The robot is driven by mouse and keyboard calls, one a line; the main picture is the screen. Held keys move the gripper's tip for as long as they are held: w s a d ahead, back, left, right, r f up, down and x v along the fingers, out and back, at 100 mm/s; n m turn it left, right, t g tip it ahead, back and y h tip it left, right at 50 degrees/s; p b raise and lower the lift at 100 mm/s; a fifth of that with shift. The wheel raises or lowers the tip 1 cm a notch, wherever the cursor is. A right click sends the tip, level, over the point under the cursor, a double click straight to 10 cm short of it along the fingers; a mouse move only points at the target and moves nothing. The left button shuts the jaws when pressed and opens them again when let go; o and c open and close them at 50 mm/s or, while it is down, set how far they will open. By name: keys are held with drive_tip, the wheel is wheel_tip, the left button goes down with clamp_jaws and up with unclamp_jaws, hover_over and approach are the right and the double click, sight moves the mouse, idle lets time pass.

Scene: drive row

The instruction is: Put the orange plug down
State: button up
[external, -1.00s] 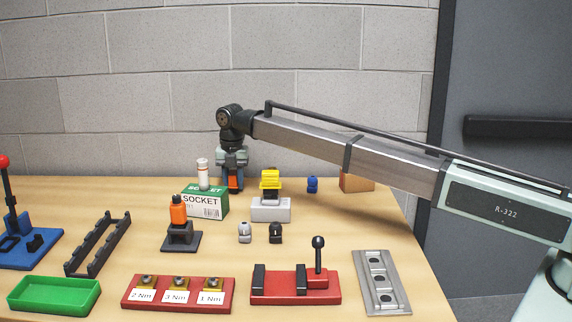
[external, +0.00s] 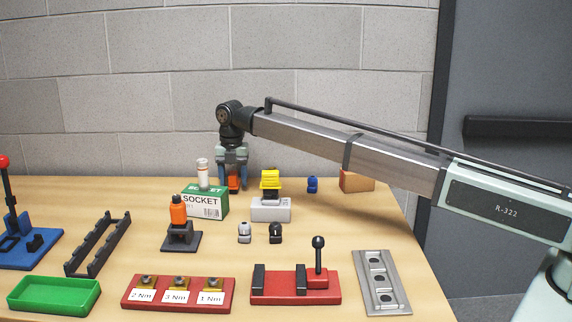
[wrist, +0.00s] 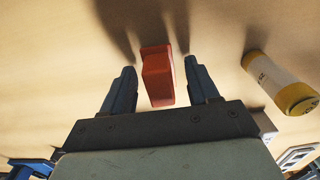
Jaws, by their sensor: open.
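The orange plug (wrist: 157,77) is a reddish-orange block on the tan table, seen between my two fingers in the wrist view, with a visible gap on each side. In the external view it shows as a bit of orange (external: 234,184) at the back of the table, partly hidden by my fingers and the green socket box. My gripper (external: 233,178) points down around it and is open; the wrist view (wrist: 159,67) shows both fingertips apart from the plug.
The socket box (external: 208,204) with a white bottle (external: 203,173) on it stands in front of my gripper. Another orange piece (external: 179,210) stands on a black stand. Bare table lies behind the black rack (external: 97,243).

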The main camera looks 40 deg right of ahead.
sight(234, 173)
wheel_tip(234, 173, up, 10)
drive_tip(key=shift+r, duration=0.55)
drive_tip(key=shift+d, duration=0.1)
